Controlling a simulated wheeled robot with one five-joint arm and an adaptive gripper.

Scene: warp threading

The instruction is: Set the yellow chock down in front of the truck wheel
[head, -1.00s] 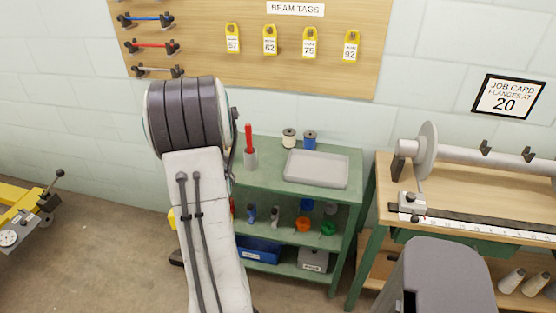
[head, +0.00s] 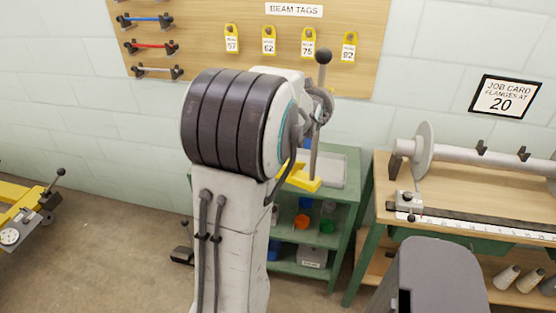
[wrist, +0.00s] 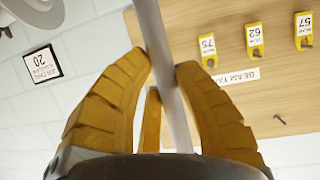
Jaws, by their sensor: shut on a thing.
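The yellow chock (head: 303,179) hangs in the air at the lower end of a grey rod with a black ball on top. It shows beside my upper arm, in front of the green shelf in the picture. My gripper (wrist: 162,68) has ochre fingers shut around the grey rod (wrist: 168,90) in the wrist view. The chock's body is outside the wrist view. In the head view the fingers are mostly hidden behind my arm and the rod.
The green shelf (head: 345,190) holds a grey tray and several small items. A wooden bench (head: 470,180) with a roller stands right. A black pedal-like object (head: 181,255) is on the floor left of my arm. Floor between truck and arm is clear.

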